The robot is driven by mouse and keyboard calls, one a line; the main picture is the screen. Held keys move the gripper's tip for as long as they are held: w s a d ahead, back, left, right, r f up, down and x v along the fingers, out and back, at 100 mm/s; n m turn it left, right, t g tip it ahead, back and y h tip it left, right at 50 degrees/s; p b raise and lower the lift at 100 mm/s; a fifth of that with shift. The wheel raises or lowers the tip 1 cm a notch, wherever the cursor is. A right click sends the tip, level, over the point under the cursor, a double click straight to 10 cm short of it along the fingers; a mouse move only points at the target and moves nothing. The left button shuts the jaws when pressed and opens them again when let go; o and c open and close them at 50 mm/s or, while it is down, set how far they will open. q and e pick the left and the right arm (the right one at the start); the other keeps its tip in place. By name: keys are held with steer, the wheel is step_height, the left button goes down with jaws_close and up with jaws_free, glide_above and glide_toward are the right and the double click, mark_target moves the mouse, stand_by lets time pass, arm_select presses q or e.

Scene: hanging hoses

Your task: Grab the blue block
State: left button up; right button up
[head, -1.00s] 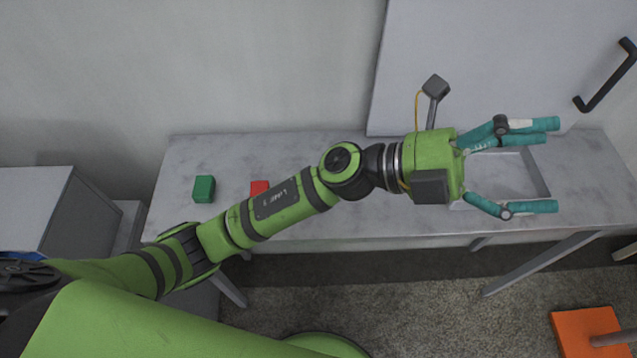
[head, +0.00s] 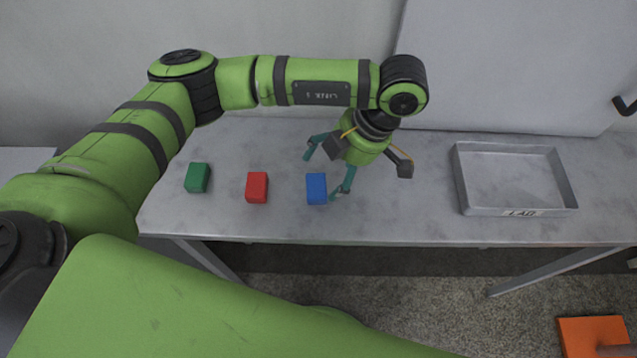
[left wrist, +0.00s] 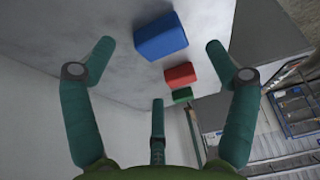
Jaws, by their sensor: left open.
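The blue block (head: 316,189) lies on the grey table, to the right of the red block (head: 257,187) and the green block (head: 197,178). My left gripper (head: 325,172) is open and empty, pointing down and to the left beside the blue block, with one teal finger near its right side. In the left wrist view the blue block (left wrist: 161,37) is beyond the open fingertips (left wrist: 160,52), with the red block (left wrist: 180,75) and green block (left wrist: 182,95) farther off. I cannot tell whether a finger touches the blue block. My right gripper is not in view.
A grey metal tray (head: 515,212) stands on the right part of the table (head: 420,215). A white panel (head: 500,60) leans behind the table. The table is clear between the gripper and the tray. An orange object (head: 590,338) is at the lower right on the floor.

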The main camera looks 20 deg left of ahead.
mark_target(320, 186)
arm_select(q)
steer(key=p+x, duration=0.1)
steer(key=x, duration=0.3)
steer(key=shift+s+p, duration=0.15)
steer(key=shift+p, duration=0.2)
steer(key=shift+a+f, duration=0.15)
steer(key=shift+f, duration=0.35)
steer(key=c, duration=1.4)
